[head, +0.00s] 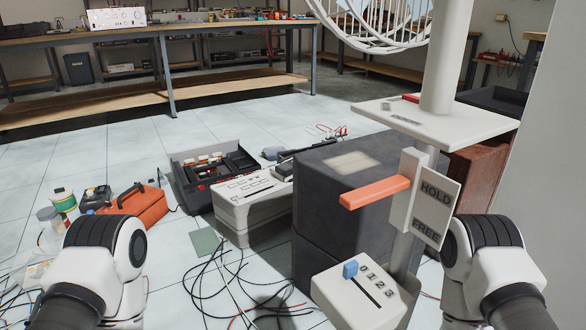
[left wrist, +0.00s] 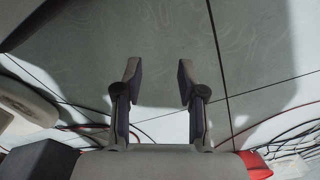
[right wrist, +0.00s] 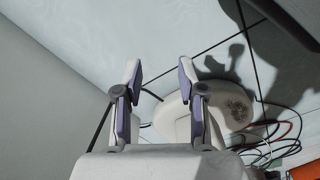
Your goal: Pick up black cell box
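A small black box-like thing (head: 95,198), which may be the black cell box, stands on the floor at the left, behind the orange-red case (head: 138,206). A much larger dark grey box (head: 325,185) stands right of centre. I cannot tell for certain which one is the black cell box. A dark block (left wrist: 38,160) shows at the lower left of the left wrist view; I cannot tell what it is. My left gripper (left wrist: 158,72) is open and empty above floor tiles. My right gripper (right wrist: 158,70) is open and empty. In the head view the fingers of both are hidden.
A white post with a HOLD/FREE sign (head: 434,200), an orange lever (head: 375,192) and a numbered selector box (head: 358,296) stands at front right. Loose black cables (head: 235,285) lie on the floor. An open black case (head: 212,172) and a pale device (head: 250,203) sit mid-floor.

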